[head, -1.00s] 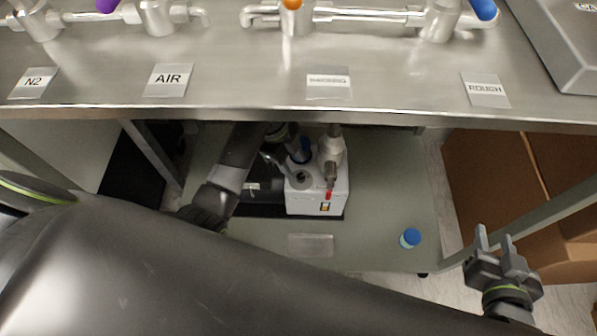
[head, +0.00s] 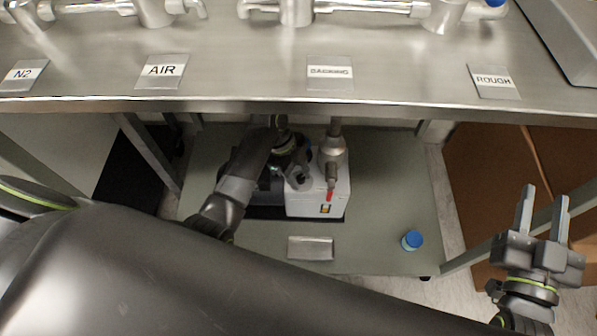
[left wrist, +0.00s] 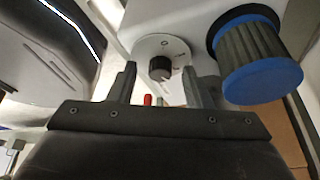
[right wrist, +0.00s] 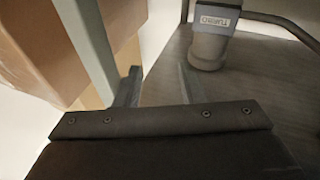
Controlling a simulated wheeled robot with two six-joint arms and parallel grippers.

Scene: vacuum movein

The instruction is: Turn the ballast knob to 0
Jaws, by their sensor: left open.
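The ballast knob (left wrist: 160,67) is a small black knob on a round pale dial with markings, seen in the left wrist view on the white pump (head: 319,203). My left gripper (left wrist: 158,88) is open, its two fingers apart on either side of the knob as seen from the wrist. I cannot tell whether they touch it. In the head view my left arm (head: 240,185) reaches under the bench to the pump, and its gripper is largely hidden there. My right gripper (head: 543,215) is open and empty at the right, away from the pump.
A ribbed dark cylinder with a blue end (left wrist: 262,80) stands close right of the dial. A red-tipped part (head: 330,195) is at the pump's front. A blue-capped bottle (head: 412,240) and a flat plate (head: 310,248) lie on the shelf. The steel bench (head: 230,85) overhangs it.

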